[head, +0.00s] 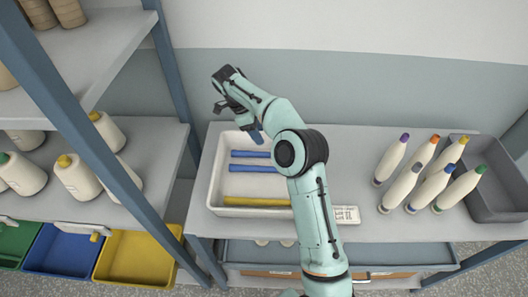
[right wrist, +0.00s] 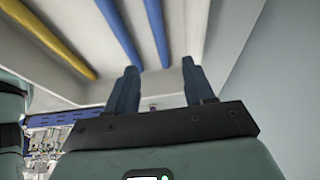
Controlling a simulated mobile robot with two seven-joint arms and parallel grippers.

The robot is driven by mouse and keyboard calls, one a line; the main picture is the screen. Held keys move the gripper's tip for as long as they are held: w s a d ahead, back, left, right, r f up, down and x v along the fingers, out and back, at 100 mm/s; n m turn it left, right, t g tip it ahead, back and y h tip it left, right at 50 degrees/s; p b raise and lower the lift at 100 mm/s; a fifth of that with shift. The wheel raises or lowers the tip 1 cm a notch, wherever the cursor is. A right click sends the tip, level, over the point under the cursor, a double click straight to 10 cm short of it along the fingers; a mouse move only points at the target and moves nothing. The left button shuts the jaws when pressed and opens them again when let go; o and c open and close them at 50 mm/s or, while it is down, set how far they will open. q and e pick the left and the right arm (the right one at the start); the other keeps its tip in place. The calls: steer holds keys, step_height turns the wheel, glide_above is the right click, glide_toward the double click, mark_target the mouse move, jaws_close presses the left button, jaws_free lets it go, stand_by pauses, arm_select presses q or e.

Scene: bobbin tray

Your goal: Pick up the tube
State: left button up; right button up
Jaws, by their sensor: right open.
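Two blue tubes (head: 250,154) (head: 252,169) and a yellow tube (head: 252,202) lie roughly side by side in the white tray (head: 211,190) on the table. My right gripper (head: 240,122) is open over the back of the tray, beyond the blue tubes. In the right wrist view, its fingers (right wrist: 160,88) stand apart with nothing between them. The blue tubes (right wrist: 119,30) (right wrist: 157,30) and the yellow tube (right wrist: 48,37) lie past the fingertips there. My right arm hides the right part of the tray. My left gripper is not in view.
Several cones with coloured tips (head: 430,187) stand on the right of the table beside a grey bin (head: 500,205). A white label card (head: 346,215) lies near the front edge. A blue-posted shelf (head: 70,110) with yarn cones stands at left.

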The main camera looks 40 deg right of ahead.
glide_above(265, 155)
step_height(265, 155, down, 5)
steer(key=shift+r+b, duration=0.1)
steer(key=shift+b, duration=0.3)
steer(key=shift+d+f, duration=0.2)
steer(key=shift+f, duration=0.2)
steer(key=x, duration=0.5)
steer(key=shift+w+d, duration=0.15)
steer(key=shift+w, duration=0.05)
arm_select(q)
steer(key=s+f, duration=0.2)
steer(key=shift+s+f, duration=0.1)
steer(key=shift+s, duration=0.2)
arm_select(e)
steer(key=shift+c, duration=0.3)
jaws_close()
